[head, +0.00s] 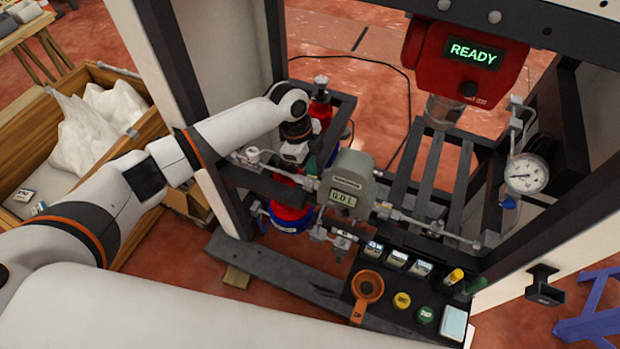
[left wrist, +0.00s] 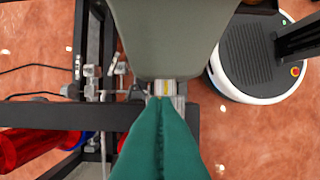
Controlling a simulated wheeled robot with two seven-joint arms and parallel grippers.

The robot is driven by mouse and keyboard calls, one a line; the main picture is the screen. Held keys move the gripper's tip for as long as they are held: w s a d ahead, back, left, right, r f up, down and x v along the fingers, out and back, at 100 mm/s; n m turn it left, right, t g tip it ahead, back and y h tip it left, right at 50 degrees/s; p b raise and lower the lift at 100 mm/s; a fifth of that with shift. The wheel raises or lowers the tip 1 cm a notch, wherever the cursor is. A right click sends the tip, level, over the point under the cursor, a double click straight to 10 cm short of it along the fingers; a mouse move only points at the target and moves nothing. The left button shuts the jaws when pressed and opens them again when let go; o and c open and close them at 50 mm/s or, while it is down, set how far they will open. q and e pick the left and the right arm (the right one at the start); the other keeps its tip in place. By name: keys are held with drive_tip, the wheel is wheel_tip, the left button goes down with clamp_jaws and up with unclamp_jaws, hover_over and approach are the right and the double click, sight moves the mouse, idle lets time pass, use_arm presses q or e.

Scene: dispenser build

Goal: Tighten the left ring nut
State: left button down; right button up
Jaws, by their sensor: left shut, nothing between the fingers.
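The grey-green flow meter (head: 347,188) with a "0.0 L" display sits in the pipe line on the dark frame. Its body (left wrist: 175,35) fills the upper middle of the left wrist view. A silvery ring nut (left wrist: 166,87) with a yellowish mark shows at the meter's lower end in that view. In the head view the left ring nut is too small and crowded to make out clearly. My left gripper (left wrist: 161,102) has teal fingers pressed together and empty. The fingertips lie right at the nut and overlap its lower edge in the picture; I cannot tell whether they touch.
A red dispenser head (head: 465,58) reading "READY" hangs above. A pressure gauge (head: 526,174) is at the right. A control panel (head: 412,291) with buttons and an orange funnel-like holder (head: 367,288) stands in front. A red and blue cylinder (head: 291,215) sits below the pipe.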

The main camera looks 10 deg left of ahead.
use_arm(q)
drive_tip(key=shift+f+b, duration=0.45)
drive_tip(key=shift+f, duration=0.4)
drive_tip(key=shift+s+f+p, duration=0.15)
drive_tip(key=shift+s+p, duration=0.3)
drive_tip(key=shift+p, duration=0.05)
idle(0.9)
drive_tip(key=shift+s+a+p, duration=0.2)
drive_tip(key=shift+s+p, duration=0.15)
drive_tip(key=shift+p, duration=0.6)
idle(0.9)
drive_tip(key=shift+w+r+p, duration=0.1)
drive_tip(key=shift+r+p, duration=0.65)
drive_tip(key=shift+r, duration=0.1)
wheel_tip(320, 180, up, 6)
drive_tip(key=p, duration=0.5)
drive_tip(key=shift+p, duration=0.3)
drive_tip(key=shift+w+d, duration=0.1)
